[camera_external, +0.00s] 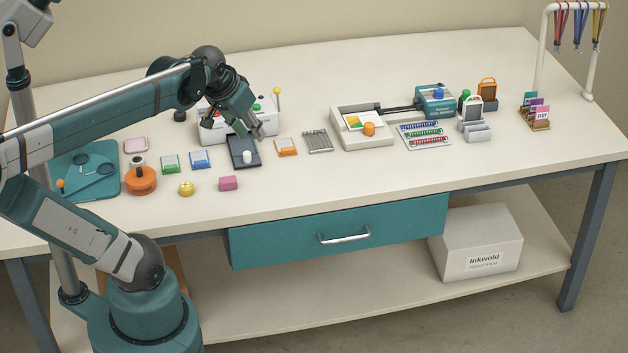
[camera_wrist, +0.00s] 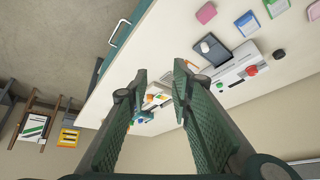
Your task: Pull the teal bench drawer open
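The teal bench drawer (camera_external: 290,238) is shut under the front edge of the white bench top. Its silver bar handle (camera_external: 344,236) is at the middle of its front. In the wrist view a teal strip with a handle (camera_wrist: 121,32) shows at the bench edge, upper left. My gripper (camera_external: 259,132) is above the bench top near the laminator, well behind and above the drawer, touching neither drawer nor handle. In the wrist view my gripper (camera_wrist: 160,78) has its two fingers spread with nothing between them.
A white laminator (camera_external: 265,120) with a dark tray stands behind my gripper. Several small coloured blocks and an orange round container (camera_external: 141,180) lie on the left of the bench. A white box (camera_external: 477,243) sits on the lower shelf, right of the drawer. The space before the drawer looks clear.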

